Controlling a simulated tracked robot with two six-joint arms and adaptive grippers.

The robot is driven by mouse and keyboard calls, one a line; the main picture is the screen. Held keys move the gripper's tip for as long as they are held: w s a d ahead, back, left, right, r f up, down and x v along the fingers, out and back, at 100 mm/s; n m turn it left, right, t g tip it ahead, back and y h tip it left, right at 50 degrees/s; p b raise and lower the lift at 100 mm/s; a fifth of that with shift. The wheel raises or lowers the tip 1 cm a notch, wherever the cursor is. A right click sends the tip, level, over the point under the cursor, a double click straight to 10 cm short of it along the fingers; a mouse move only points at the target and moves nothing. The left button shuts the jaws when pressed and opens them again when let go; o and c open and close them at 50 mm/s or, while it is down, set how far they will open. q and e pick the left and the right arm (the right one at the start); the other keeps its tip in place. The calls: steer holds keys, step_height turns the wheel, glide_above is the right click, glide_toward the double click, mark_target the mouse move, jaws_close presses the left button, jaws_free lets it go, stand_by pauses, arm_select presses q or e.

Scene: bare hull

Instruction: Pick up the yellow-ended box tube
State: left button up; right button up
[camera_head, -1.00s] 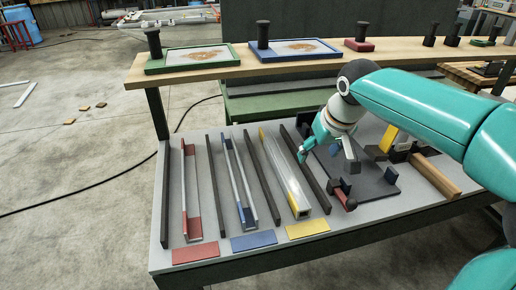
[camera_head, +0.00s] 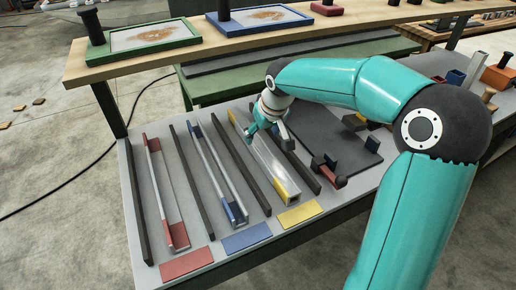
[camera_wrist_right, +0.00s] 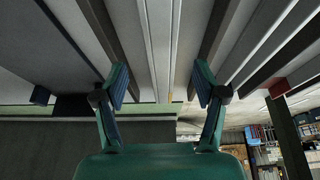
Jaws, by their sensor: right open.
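The yellow-ended box tube (camera_head: 272,166) lies lengthwise on the grey bench, silver in the middle with yellow at its near and far ends. My right gripper (camera_head: 262,132) is over its far half, pointing down; the hand hides part of the tube. In the right wrist view the jaws (camera_wrist_right: 160,88) are spread wide, with the pale tube (camera_wrist_right: 158,40) running between them and a gap on each side. I cannot tell how far above the tube the fingertips are. My left gripper is not in view.
Dark upright dividers (camera_head: 240,170) flank the tube. To its left lie a blue-ended piece (camera_head: 215,170) and a red-ended piece (camera_head: 165,190). A dark board (camera_head: 345,140) lies to the right. A wooden shelf (camera_head: 150,65) runs behind. A yellow plate (camera_head: 300,214) is at the front.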

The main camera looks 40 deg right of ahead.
mark_target(258, 143)
steer(key=shift+x, duration=3.35)
steer(key=shift+a, duration=0.1)
steer(key=shift+c, duration=0.2)
steer(key=shift+r, duration=0.1)
jaws_close()
